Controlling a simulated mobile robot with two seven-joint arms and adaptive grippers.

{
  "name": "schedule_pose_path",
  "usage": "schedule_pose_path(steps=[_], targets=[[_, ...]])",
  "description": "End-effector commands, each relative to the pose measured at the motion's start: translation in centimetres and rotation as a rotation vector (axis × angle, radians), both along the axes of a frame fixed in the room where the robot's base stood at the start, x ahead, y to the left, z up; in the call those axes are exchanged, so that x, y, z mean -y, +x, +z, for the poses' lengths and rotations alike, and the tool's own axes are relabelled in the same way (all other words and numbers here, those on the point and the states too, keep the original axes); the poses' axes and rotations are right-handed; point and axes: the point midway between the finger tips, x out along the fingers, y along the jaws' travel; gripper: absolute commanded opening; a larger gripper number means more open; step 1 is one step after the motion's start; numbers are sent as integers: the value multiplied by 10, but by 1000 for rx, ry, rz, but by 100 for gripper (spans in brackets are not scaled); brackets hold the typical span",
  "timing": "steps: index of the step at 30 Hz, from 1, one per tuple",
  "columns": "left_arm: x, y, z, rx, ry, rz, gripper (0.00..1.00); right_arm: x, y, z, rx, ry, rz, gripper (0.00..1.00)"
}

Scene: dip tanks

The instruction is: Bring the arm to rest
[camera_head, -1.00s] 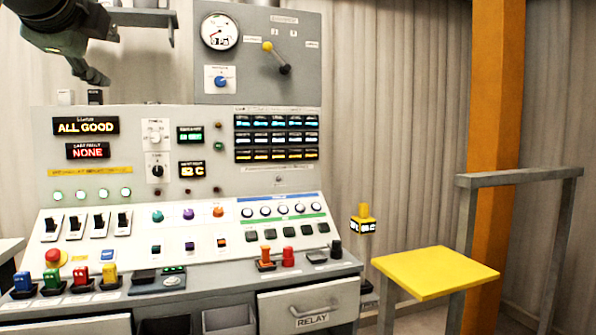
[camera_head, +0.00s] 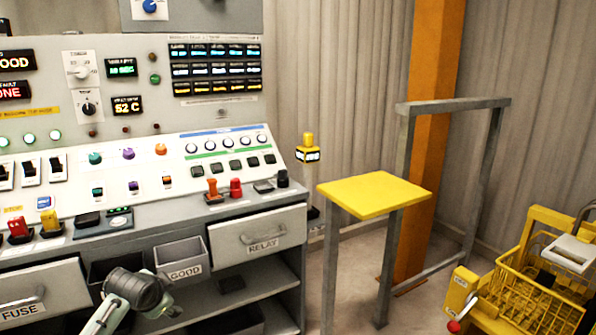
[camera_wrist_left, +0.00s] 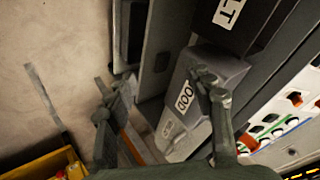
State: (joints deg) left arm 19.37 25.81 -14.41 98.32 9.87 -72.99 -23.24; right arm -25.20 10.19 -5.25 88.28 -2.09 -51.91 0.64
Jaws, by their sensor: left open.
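My left gripper (camera_wrist_left: 165,82) shows in the left wrist view with its two dark fingers spread apart and nothing between them. Behind the fingers is the grey bin (camera_wrist_left: 182,105) marked GOOD, seen tilted; I cannot tell how far off it is. In the head view a dark, rounded part of my arm (camera_head: 138,292) with a pale link is low at the left, in front of the console's lower shelves. The fingers are not clear there. My right gripper is in neither view.
The control console (camera_head: 130,205) has switches, lamps and displays. The GOOD bin (camera_head: 182,258) sits beside the RELAY drawer (camera_head: 262,238). A yellow-topped stand (camera_head: 375,194) with a grey frame is right of it. A yellow basket (camera_head: 535,290) is at far right. Floor shows between them.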

Motion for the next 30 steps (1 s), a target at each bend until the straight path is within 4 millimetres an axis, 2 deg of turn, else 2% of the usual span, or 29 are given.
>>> schedule_pose_path(steps=[1,5,6,8,9,11,12,15,18,21,24,30], targets=[[3,-21,-41,-43,-33,29,53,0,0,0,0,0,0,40],[10,-74,-126,-125,-110,115,53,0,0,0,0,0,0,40],[12,-93,-150,-150,-131,142,53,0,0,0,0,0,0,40],[14,-123,-184,-187,-159,186,53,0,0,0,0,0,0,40],[16,-145,-207,-212,-177,214,53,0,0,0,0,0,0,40],[19,-179,-237,-250,-201,258,53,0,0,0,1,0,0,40],[20,-203,-257,-273,-215,287,53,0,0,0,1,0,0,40],[24,-263,-298,-331,-244,358,53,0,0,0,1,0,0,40],[28,-314,-326,-376,-264,418,53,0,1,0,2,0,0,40],[30,-352,-344,-407,-275,462,53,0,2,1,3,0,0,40],[31,-374,-353,-424,-281,486,53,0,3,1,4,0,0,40],[32,-382,-357,-429,-284,497,53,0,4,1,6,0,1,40]])
